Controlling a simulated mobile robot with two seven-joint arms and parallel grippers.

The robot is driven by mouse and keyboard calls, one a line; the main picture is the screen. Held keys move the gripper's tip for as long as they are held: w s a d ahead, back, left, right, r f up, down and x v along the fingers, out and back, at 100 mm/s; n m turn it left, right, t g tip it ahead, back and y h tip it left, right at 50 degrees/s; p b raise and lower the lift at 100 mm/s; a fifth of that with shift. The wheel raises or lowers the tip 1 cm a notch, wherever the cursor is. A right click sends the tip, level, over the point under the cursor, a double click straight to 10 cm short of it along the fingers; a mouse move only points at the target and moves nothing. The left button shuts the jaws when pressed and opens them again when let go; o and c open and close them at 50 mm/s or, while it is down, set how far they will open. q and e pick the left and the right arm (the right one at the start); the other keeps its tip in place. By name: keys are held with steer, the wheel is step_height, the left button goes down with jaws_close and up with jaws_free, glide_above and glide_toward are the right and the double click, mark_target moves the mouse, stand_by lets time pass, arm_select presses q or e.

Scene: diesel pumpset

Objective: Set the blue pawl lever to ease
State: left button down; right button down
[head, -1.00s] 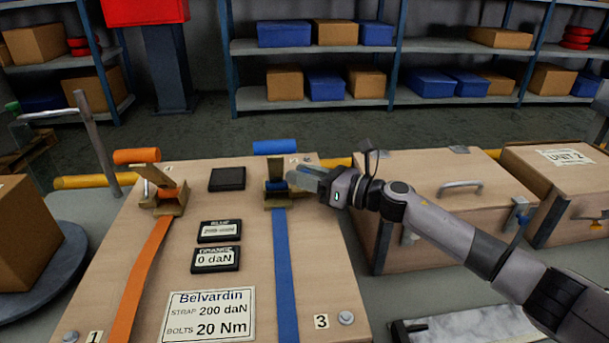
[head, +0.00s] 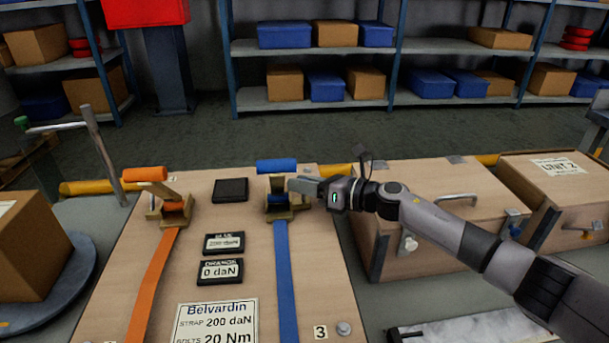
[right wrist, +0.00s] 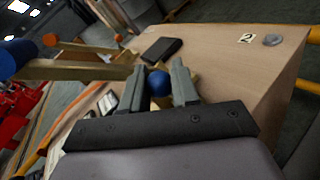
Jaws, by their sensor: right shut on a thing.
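The blue ratchet (head: 281,203) stands at the top of the blue strap (head: 285,275) on the wooden crate lid (head: 250,335). Its blue-gripped handle (head: 277,165) is raised; the grip also shows at the left of the right wrist view (right wrist: 14,58). My right gripper (head: 296,188) reaches the ratchet from the right. In the right wrist view a round blue knob (right wrist: 159,84), seemingly the pawl lever's, sits between its fingers, which are shut on it. The lever's stem and exact setting are hidden. My left gripper is out of view.
An orange ratchet (head: 172,208) and strap stand at left. The orange display (head: 220,271) reads 0 daN; the blue display (head: 224,243) is blurred. A black pad (head: 230,190) lies between the ratchets. A wooden case (head: 440,210) stands close by, right, under my arm.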

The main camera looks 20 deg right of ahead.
steer(key=w+m+g+p, duration=0.1)
steer(key=p, duration=0.1)
steer(key=shift+r+m+p, duration=0.3)
steer(key=shift+r+p, duration=0.05)
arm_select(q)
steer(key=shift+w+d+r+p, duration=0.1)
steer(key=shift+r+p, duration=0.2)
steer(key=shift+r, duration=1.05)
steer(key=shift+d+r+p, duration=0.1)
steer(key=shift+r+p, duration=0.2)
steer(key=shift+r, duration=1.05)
arm_select(e)
steer(key=shift+w+d+f+m+g+h, duration=0.15)
steer(key=shift+w+f+m+g+h, duration=0.2)
steer(key=shift+w+m+g, duration=0.35)
steer(key=c, duration=1.2)
jaws_free()
steer(key=shift+s, duration=0.1)
steer(key=shift+d, duration=0.15)
steer(key=shift+s+d+r, duration=0.15)
steer(key=shift+d, duration=0.05)
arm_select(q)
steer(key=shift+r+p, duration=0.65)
arm_select(e)
steer(key=shift+v, duration=3.15)
